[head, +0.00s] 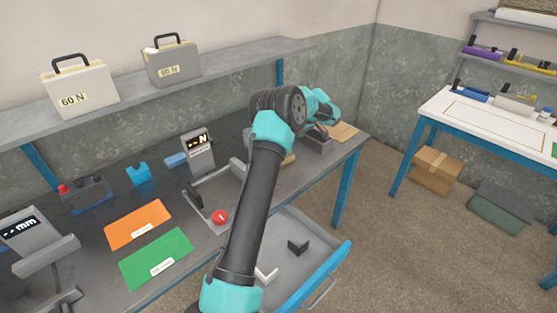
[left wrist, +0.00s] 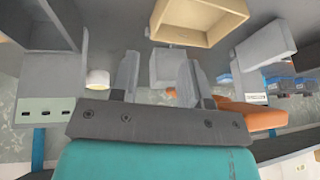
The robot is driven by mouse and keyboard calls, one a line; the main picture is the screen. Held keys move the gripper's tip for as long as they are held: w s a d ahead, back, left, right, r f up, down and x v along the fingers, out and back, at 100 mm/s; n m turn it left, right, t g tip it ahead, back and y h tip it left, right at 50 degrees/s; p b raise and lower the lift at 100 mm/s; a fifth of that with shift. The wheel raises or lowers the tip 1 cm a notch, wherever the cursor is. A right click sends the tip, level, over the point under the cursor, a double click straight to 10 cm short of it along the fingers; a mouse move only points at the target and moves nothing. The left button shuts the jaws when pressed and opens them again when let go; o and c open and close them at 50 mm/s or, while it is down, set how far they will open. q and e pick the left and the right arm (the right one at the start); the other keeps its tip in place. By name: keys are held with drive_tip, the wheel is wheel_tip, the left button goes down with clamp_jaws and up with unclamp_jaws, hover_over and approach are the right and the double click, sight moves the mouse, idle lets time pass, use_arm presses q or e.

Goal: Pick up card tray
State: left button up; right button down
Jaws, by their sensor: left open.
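A tan, shallow, open-topped tray (left wrist: 200,22), likely the card tray, shows at the top of the left wrist view, beyond and to the right of my fingertips. In the head view a tan edge (head: 288,159) peeks out beside my arm; I cannot tell if it is the same tray. The right gripper is not in view.
The dark bench (head: 100,207) holds an N gauge (head: 198,150), a red button (head: 219,216), an orange card (head: 138,224) and a green card (head: 157,259). A flat tan piece (head: 343,131) lies at its right end. An open drawer (head: 322,272) juts out in front.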

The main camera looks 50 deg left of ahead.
use_arm(q)
drive_tip(key=x, duration=0.5)
drive_tip(key=shift+f, duration=0.15)
drive_tip(key=x, duration=0.5)
drive_tip(key=shift+w, duration=0.1)
drive_tip(key=shift+c, duration=0.3)
clamp_jaws()
idle(0.4)
